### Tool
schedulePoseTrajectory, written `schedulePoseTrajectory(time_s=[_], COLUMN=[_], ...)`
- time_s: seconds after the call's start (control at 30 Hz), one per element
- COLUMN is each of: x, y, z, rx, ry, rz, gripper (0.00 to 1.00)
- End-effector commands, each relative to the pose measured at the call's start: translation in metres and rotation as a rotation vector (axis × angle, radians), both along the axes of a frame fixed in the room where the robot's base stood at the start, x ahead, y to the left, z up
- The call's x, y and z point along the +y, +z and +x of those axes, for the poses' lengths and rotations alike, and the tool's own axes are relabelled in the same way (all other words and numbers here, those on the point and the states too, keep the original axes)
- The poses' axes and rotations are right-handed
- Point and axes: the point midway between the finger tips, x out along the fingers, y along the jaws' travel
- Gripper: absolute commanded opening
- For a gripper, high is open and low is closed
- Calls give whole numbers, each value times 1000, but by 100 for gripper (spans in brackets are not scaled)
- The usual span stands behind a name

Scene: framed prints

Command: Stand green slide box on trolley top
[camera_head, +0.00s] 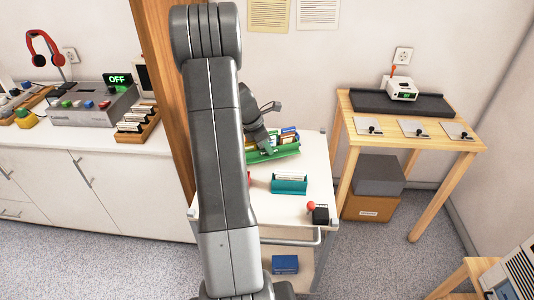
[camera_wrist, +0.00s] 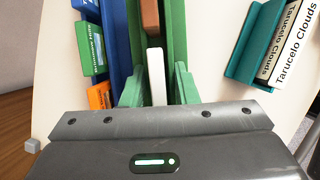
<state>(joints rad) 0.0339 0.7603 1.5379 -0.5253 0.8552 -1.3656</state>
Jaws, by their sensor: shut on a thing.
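The green slide box (camera_head: 272,155) is at the back of the white trolley top (camera_head: 255,208), looking slightly tilted in the head view. My gripper (camera_head: 265,146) reaches down to it from above and is shut on it. In the wrist view the green box (camera_wrist: 177,45) runs up from between the fingers, with a white piece and a brown piece showing in its middle. The fingertips are hard to tell from the green parts. I cannot tell whether the box touches the trolley top.
A teal box (camera_head: 289,185) with cards stands in front, right of the gripper in the wrist view. Blue boxes (camera_wrist: 112,40) with coloured labels are close on the left there. A black item with a red ball (camera_head: 319,213) sits at the trolley's front right corner. A wooden post (camera_head: 160,80) stands left.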

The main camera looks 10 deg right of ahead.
Motion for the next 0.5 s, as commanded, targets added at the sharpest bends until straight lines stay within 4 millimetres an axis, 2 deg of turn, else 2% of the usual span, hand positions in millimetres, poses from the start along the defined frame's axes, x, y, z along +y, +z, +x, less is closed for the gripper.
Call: schedulePoseTrajectory(time_s=[0.2, 0.5], x=[0, 0], y=[-30, -33], z=[0, 0], rx=[2, -1], ry=[0, 0], rz=[0, 0], gripper=[0, 0])
